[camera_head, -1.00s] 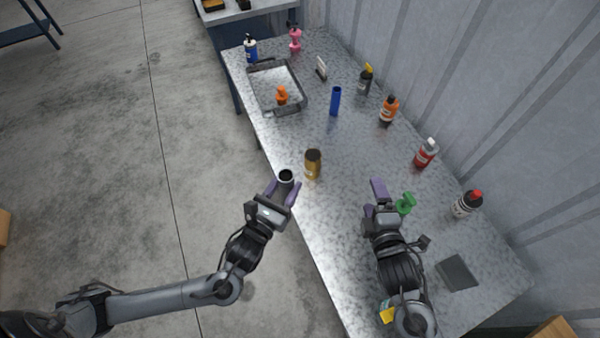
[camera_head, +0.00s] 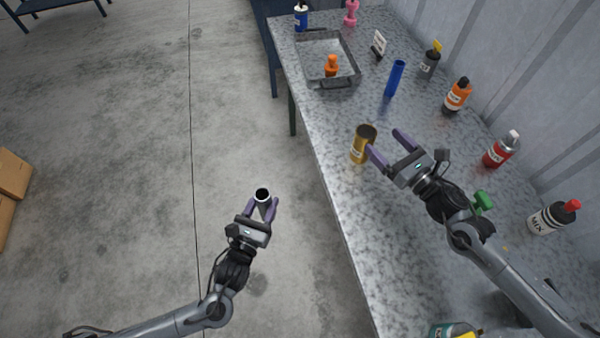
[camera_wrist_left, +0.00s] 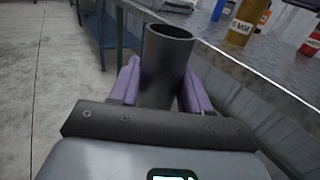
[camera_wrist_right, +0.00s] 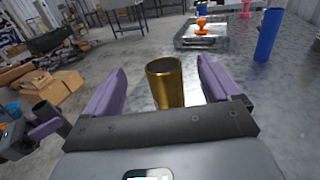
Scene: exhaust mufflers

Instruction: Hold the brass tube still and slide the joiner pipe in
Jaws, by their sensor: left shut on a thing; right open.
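The brass tube (camera_head: 357,152) stands upright near the left edge of the table, its dark open end up. My right gripper (camera_head: 386,146) is open beside it; in the right wrist view the brass tube (camera_wrist_right: 165,84) shows ahead, between the spread purple fingers, not gripped. My left gripper (camera_head: 262,208) is shut on a dark grey pipe (camera_head: 262,195), probably the joiner pipe, held out over the floor left of the table. In the left wrist view the pipe (camera_wrist_left: 166,62) is upright between the fingers, its open end up.
A metal tray (camera_head: 352,75) with an orange item (camera_head: 331,66) lies at the far end. A blue tube (camera_head: 395,78) stands behind the brass tube. Several bottles line the wall side, with a green item (camera_head: 483,202) by my right arm. The table's front part is mostly clear.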

